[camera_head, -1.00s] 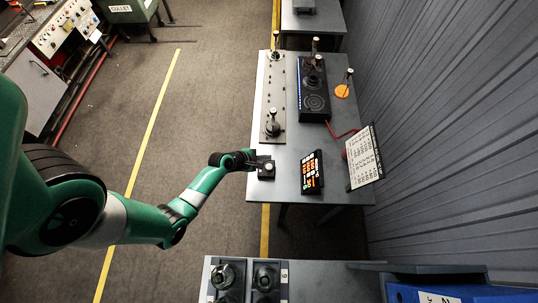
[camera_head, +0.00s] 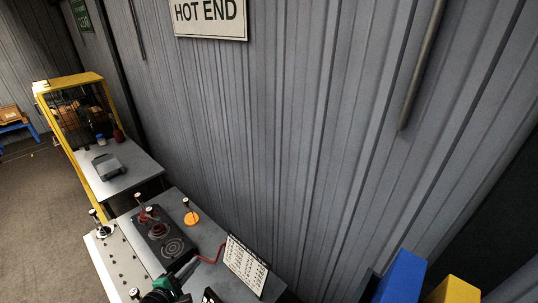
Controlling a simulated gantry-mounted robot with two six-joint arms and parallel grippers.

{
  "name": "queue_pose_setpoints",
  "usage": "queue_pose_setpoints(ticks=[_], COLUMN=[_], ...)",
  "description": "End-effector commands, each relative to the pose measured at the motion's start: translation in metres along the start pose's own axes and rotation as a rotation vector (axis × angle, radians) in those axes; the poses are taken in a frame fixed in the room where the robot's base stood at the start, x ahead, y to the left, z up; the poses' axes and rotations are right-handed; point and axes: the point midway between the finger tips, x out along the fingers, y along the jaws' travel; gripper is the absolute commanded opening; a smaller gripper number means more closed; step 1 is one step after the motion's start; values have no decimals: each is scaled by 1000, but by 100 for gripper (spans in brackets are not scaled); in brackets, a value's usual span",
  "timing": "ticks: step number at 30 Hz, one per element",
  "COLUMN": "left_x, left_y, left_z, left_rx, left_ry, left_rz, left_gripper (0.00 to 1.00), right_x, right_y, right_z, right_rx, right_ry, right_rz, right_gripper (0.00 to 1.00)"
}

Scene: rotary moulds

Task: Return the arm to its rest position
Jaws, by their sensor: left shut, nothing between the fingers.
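My left gripper (camera_head: 188,267) shows at the bottom of the head view, just in front of the black console with ring-shaped markings. Its green and black wrist is at the bottom edge, and most of the arm is out of frame. The gripper is shut and empty. I cannot tell how high it is above the table. My right gripper is not in view.
The grey table holds a black console (camera_head: 158,233), an orange disc (camera_head: 191,218) with an upright handle, a pale plate (camera_head: 103,232) and a white printed card (camera_head: 246,265). A yellow-framed cage (camera_head: 72,82) stands behind. A corrugated wall (camera_head: 300,130) bounds the right.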

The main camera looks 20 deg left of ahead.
Motion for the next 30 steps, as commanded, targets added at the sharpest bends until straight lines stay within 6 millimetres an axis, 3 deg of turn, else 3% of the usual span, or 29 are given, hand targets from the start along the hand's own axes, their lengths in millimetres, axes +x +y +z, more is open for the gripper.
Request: queue_pose_setpoints(ticks=[1, 3, 8, 12, 14, 18, 21, 24, 27, 30], left_x=[0, -3, -35, -89, -120, -210, -286, -340, -347, -344], left_y=[36, 78, 168, 236, 263, 320, 353, 370, 372, 372], left_z=[36, 83, 191, 280, 315, 381, 405, 395, 387, 386], left_rx=[65, 165, 418, 654, 756, 1005, 1202, 1440, 1629, 1731], left_ry=[-51, -112, -223, -276, -279, -204, -29, 291, 502, 588], left_rz=[53, 128, 335, 559, 669, 963, 1192, 1329, 1316, 1296], left_gripper=[0, 0, 0, 0, 0, 0, 0, 0, 0, 0], right_x=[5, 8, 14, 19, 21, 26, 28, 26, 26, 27], right_y=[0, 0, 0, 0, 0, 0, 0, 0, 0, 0], right_z=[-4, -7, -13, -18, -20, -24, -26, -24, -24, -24], right_rx=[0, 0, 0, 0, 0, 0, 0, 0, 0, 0], right_ry=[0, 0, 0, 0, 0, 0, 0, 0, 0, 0], right_rz=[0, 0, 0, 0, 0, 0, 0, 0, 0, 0], right_gripper=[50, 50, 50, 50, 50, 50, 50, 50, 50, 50])
